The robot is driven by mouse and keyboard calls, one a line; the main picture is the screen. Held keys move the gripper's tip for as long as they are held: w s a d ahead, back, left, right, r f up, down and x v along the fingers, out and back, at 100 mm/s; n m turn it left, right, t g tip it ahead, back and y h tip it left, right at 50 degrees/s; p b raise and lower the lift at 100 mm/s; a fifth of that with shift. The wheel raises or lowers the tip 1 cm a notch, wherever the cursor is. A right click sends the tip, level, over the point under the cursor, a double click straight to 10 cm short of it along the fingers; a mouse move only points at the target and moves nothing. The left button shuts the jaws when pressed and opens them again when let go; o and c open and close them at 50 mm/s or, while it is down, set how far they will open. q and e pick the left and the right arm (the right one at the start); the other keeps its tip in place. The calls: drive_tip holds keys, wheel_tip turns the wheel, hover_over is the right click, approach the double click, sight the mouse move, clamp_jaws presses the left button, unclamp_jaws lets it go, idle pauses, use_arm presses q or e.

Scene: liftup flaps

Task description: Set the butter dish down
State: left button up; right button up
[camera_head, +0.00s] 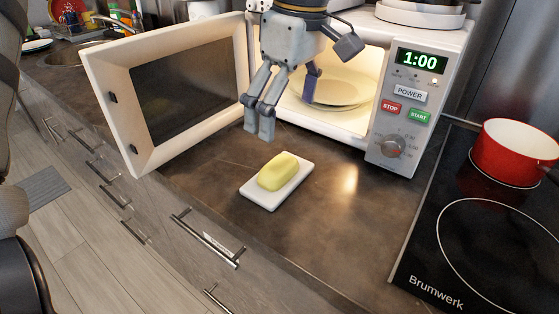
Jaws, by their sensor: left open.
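The butter dish (262,197) is a small white rectangular tray lying flat on the dark countertop, in front of the open microwave. A rounded yellow block of butter (279,171) sits on it. My left gripper (286,106) comes down from the top, in front of the microwave opening. Its fingers are spread and empty, above and behind the dish, apart from it. My right gripper is not in view.
The microwave (398,118) has its door (110,100) swung open to the left and a plate (335,91) inside. A red pot (513,160) stands on the black cooktop (430,260) at right. Counter right of the dish is clear.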

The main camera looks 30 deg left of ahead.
sight(279, 164)
use_arm(q)
drive_tip(key=f, duration=0.3)
drive_tip(key=a+f, duration=0.1)
drive_tip(key=f, duration=0.7)
drive_tip(key=shift+w+a, duration=0.1)
drive_tip(key=shift+a, duration=0.05)
drive_tip(key=c, duration=1.7)
